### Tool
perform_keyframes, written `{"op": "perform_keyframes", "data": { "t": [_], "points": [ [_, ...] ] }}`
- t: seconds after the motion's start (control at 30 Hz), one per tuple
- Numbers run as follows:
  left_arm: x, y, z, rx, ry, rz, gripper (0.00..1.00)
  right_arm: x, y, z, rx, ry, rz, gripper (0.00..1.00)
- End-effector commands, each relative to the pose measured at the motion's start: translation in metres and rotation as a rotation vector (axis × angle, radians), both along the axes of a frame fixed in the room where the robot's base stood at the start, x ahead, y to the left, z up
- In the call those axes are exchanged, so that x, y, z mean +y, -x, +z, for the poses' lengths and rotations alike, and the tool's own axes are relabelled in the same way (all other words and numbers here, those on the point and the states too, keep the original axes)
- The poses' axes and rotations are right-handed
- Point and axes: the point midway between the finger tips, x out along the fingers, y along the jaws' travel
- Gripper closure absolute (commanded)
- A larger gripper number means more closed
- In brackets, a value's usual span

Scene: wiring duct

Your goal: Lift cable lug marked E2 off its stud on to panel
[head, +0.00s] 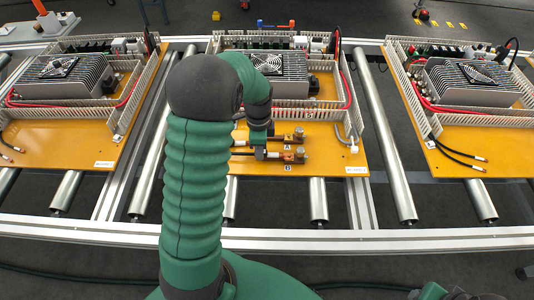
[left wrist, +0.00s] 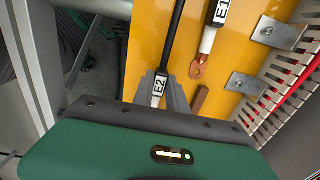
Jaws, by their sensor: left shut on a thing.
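My left gripper (head: 262,153) is low over the yellow panel (head: 325,165) of the middle unit. In the left wrist view its grey fingers (left wrist: 160,97) are shut on the black cable at the white E2 tag (left wrist: 158,85). The E2 lug's end is hidden behind the gripper body. A second cable, marked E1 (left wrist: 221,14), lies to the right, and its copper lug (left wrist: 197,70) shows its hole. Two copper-coloured terminals (head: 296,155) stand just right of the gripper in the head view. Contact between the E2 lug and its stud cannot be seen. My right gripper is not in view.
Behind the panel's front area are a finned box with a fan (head: 275,65) and slotted grey duct (head: 352,110). Metal brackets (left wrist: 277,32) stand near the duct. Similar units (head: 75,80) (head: 470,85) sit left and right on the rollers (head: 385,140).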

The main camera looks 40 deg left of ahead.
Motion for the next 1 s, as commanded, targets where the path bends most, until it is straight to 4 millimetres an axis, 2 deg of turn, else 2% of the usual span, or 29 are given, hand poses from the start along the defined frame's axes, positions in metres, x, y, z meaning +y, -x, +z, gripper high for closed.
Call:
{"op": "perform_keyframes", "data": {
  "t": [0.27, 0.5, 0.67, 0.9, 1.0],
  "points": [
    [0.000, 0.000, 0.006, 0.000, 0.000, 0.000, 1.00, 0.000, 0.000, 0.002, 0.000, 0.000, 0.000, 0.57],
    [0.000, -0.001, 0.040, -0.003, -0.001, 0.000, 1.00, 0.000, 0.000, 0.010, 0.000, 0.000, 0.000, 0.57],
    [-0.024, 0.026, 0.040, 0.000, 0.000, -0.002, 1.00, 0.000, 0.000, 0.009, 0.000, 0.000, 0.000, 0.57],
    [-0.076, 0.081, 0.047, -0.001, -0.001, -0.004, 1.00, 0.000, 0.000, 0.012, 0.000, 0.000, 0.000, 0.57],
    [-0.092, 0.098, 0.049, -0.002, -0.001, -0.002, 1.00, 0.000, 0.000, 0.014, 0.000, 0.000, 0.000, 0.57]
  ]
}}
